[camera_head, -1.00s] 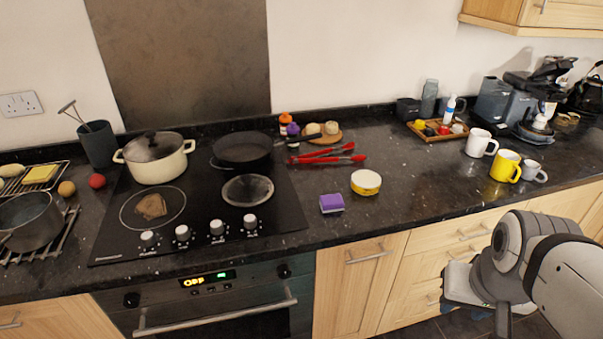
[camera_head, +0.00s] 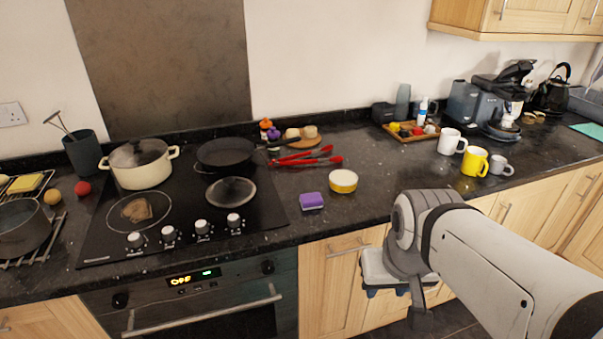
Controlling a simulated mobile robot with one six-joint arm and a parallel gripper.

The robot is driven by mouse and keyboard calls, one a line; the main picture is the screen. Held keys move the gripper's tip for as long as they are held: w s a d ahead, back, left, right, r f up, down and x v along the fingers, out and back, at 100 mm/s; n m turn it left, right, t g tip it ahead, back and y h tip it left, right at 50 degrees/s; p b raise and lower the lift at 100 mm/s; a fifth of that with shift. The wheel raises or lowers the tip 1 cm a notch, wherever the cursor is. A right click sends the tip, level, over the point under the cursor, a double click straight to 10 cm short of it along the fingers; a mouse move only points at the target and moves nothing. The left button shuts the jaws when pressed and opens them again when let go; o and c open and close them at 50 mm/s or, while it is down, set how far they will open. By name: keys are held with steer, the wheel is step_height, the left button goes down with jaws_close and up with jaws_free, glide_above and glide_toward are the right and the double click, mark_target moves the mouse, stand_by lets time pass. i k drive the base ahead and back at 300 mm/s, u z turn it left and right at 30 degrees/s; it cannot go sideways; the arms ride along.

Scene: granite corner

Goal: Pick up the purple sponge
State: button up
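The purple sponge (camera_head: 312,201) lies on the dark granite counter, just right of the hob and near the front edge. It is a small block with a paler lower side. Nothing covers it. My arm reaches in from the lower right, in front of the cabinets. Its end is to the right of the sponge and lower in the picture, well apart from it. The fingers are hidden or too unclear to tell whether the gripper is open or shut.
A yellow-and-white round tub (camera_head: 343,181) stands close right of the sponge. Red tongs (camera_head: 305,158) lie behind. The hob (camera_head: 185,215) with a cream pot (camera_head: 138,165) is left. Mugs, including a yellow one (camera_head: 474,162), stand right. The counter between tub and mugs is clear.

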mark_target(310, 201)
steer(key=z, duration=0.05)
steer(key=i, duration=1)
steer(key=u, duration=0.05)
